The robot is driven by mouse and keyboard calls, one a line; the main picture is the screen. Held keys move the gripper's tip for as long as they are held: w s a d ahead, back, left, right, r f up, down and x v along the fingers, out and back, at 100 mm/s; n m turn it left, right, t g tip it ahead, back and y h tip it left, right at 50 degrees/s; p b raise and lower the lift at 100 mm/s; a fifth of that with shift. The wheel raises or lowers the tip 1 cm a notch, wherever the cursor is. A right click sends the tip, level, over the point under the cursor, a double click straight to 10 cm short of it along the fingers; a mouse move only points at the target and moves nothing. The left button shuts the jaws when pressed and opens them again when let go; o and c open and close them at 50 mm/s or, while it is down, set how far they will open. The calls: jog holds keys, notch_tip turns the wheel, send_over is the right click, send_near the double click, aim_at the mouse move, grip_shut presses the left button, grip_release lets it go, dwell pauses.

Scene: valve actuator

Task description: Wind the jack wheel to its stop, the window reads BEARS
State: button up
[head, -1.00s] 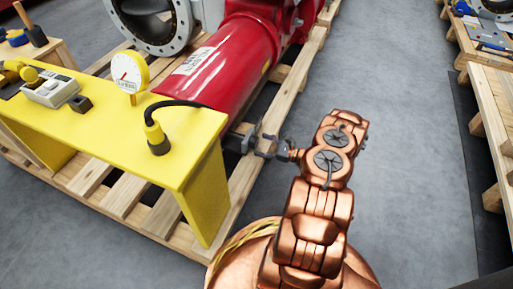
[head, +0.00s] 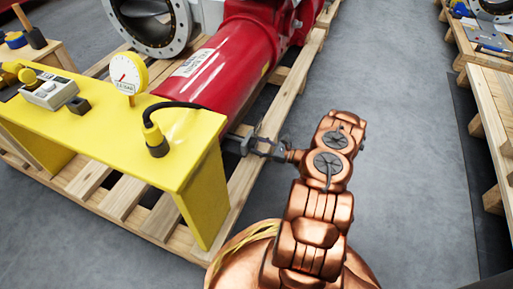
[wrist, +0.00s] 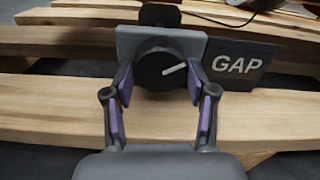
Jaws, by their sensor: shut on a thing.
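The jack wheel (wrist: 158,70) is a dark round knob with a white pointer line, on a grey square plate in the wrist view. The line points right and slightly up. A dark window plate (wrist: 238,64) to its right reads GAP. My gripper (wrist: 160,73) is shut on the wheel, with one finger at its left side and one at its right. In the head view my gripper (head: 266,148) reaches left to the low dark fitting beside the pallet. The wheel's face and the window cannot be read there.
A yellow bench (head: 190,150) with a dial gauge (head: 126,70) and a black cable stands left of my arm. A red cylinder (head: 222,62) lies behind, on a wooden pallet (head: 285,82). Clear grey floor (head: 410,150) lies to the right, before another pallet.

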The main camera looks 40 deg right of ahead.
jog(key=shift+a, duration=0.55)
jog(key=shift+d, duration=0.15)
jog(key=shift+c, duration=0.2)
jog(key=shift+f, duration=0.1)
jog(key=m, duration=0.4)
jog(key=shift+d+f, duration=0.1)
jog(key=m+b, duration=0.1)
jog(key=m, duration=0.3)
jog(key=shift+s+m+b, duration=0.1)
jog(key=shift+m+b, duration=0.2)
jog(key=shift+m, duration=0.9)
